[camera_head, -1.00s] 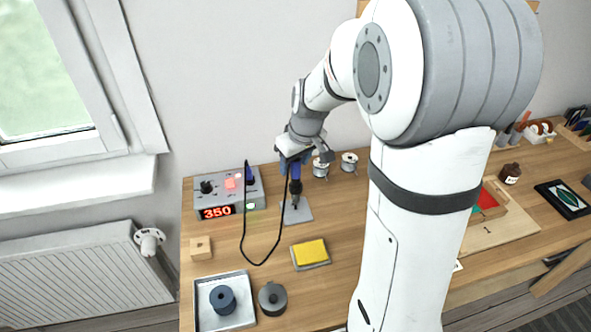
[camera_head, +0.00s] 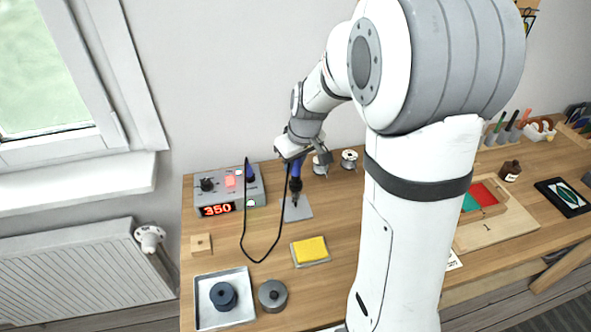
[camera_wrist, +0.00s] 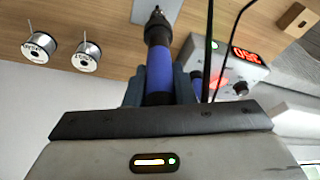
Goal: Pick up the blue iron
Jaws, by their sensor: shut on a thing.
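The blue iron (camera_head: 296,168) has a blue handle and a dark front end and hangs tip-down from my gripper (camera_head: 297,157). In the wrist view the blue handle (camera_wrist: 159,72) sits between my fingers, and the dark end points away toward a grey plate (camera_wrist: 158,8). My gripper is shut on the iron. The iron's tip is over the grey plate (camera_head: 303,211) in the head view; I cannot tell whether it touches. A black cord (camera_head: 281,215) loops from near the iron down over the table and back to the station.
The grey station (camera_head: 225,194) reading 350 stands left, with another blue part at its top. Two solder spools (camera_head: 349,160) stand behind. A yellow sponge (camera_head: 311,249), a metal tray (camera_head: 203,313) and a grey round pot (camera_head: 272,296) lie in front. My arm hides the table's middle.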

